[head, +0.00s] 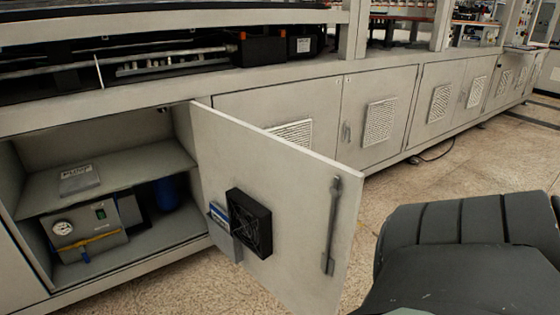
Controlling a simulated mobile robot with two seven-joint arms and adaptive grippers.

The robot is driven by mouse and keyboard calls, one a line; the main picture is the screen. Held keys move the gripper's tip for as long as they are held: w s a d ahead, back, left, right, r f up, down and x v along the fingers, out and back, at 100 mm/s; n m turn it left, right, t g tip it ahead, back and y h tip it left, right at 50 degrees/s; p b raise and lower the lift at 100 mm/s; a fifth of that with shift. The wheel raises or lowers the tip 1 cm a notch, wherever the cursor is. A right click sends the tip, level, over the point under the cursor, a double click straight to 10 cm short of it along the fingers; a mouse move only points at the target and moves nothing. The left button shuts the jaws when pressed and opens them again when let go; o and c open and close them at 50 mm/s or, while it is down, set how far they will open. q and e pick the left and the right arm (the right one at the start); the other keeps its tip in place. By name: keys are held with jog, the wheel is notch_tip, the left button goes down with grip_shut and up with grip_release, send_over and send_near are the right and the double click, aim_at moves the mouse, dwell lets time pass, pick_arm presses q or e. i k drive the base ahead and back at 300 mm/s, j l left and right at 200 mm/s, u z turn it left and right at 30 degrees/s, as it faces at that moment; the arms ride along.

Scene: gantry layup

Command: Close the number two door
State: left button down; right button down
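A grey cabinet door (300,190) stands wide open, hinged at its left edge and swung out toward me. Its inner face shows a black fan (250,222), a blue and white item (219,216) and a dark latch rod (333,225). I cannot read a number on it. A dark grey part of my own body fills the lower right and seems apart from the door. Neither of my grippers shows in the head view.
The open cabinet holds a shelf (130,178) with a grey plate (79,179), and below it a gauge unit (88,228). Shut vented doors (375,112) continue along the machine to the right. Speckled floor (450,183) is clear in front of them.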

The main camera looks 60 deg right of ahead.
aim_at(286, 187)
jog(key=k+l, duration=0.35)
jog(key=k+l+u, duration=0.1)
jog(key=k+l, duration=0.2)
jog(key=l, duration=0.25)
jog(key=k+l, duration=0.1)
jog(key=l, duration=0.25)
jog(key=k+l, duration=0.1)
jog(key=l, duration=0.25)
jog(key=k+l+u, duration=0.1)
jog(key=l, duration=0.25)
jog(key=l+u, duration=0.1)
jog(key=l, duration=1.7)
jog(key=k+l+u, duration=0.25)
jog(key=k+l, duration=0.6)
